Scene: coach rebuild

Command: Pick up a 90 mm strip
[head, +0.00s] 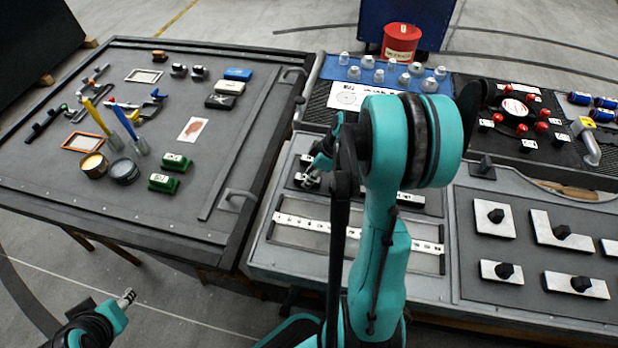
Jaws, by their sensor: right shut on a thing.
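My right gripper (314,171) reaches down over the dark tray (432,203) at the middle of the grey bench. It is shut on a small pale metal strip (307,182), mostly hidden by the fingers; its length cannot be read. Other short pale strips lie in the same tray, partly hidden by my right arm. My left gripper (125,298) is low at the bottom left, over the floor and away from the benches. Its fingers are too small to tell open from shut.
A long perforated rail (300,223) lies in front of the tray. A panel (520,205) with knobbed metal plates is at right. Behind stand a red bucket (401,42) and several pale fittings. The left table (120,205) holds tools, tins and green blocks.

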